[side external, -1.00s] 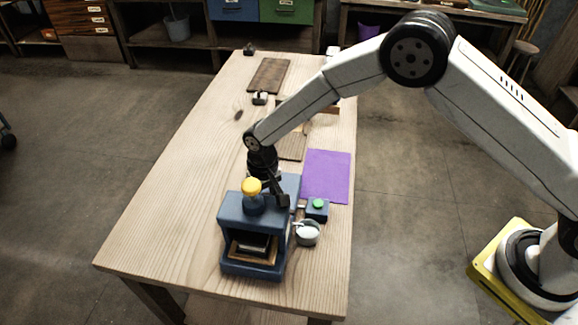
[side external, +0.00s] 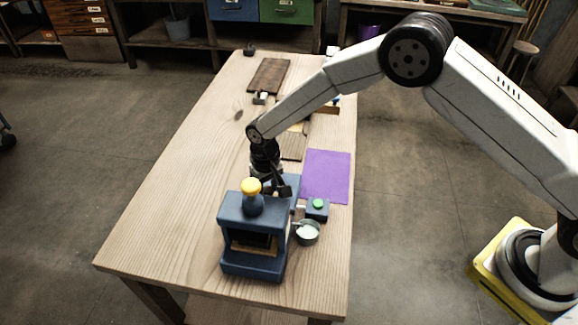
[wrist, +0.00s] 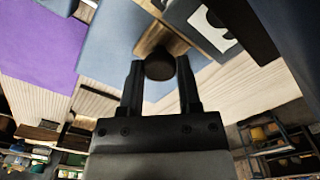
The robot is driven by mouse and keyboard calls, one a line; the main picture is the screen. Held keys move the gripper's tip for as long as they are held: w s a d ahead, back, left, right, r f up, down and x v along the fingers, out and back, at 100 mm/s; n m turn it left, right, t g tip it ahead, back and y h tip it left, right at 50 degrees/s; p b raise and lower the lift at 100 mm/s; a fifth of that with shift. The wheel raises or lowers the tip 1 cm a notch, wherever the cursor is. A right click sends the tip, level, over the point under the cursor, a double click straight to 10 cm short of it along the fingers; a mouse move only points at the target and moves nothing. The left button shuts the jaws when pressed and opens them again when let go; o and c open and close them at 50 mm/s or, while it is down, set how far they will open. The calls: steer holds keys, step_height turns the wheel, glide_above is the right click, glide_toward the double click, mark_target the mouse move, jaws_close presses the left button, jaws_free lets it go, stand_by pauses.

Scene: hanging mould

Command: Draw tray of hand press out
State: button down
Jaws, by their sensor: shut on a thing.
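The blue hand press (side external: 252,212) with a yellow-topped handle (side external: 251,186) stands near the front end of the table. Its wooden tray (side external: 262,248) shows inside the opening, set back from the front. In the wrist view the tray (wrist: 178,46) sticks out with a dark round knob (wrist: 160,66) on its end. A pale piece with a dark shape (wrist: 212,32) shows over the tray. My gripper (wrist: 160,72) is shut on the knob, one finger on each side. In the side view my gripper (side external: 274,186) is behind the press, partly hidden by it.
A box with a green button (side external: 318,207) and a small cup with white contents (side external: 308,233) stand right of the press. A purple mat (side external: 327,176) lies behind them. Wooden boards (side external: 269,75) lie farther back. The table's left side is clear.

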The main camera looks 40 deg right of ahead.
steer(key=w+d, duration=0.7)
steer(key=shift+w+d, duration=0.3)
steer(key=shift+w, duration=0.1)
steer(key=shift+c, duration=1.5)
jaws_free()
step_height(320, 180, up, 8)
steer(key=shift+s, duration=0.1)
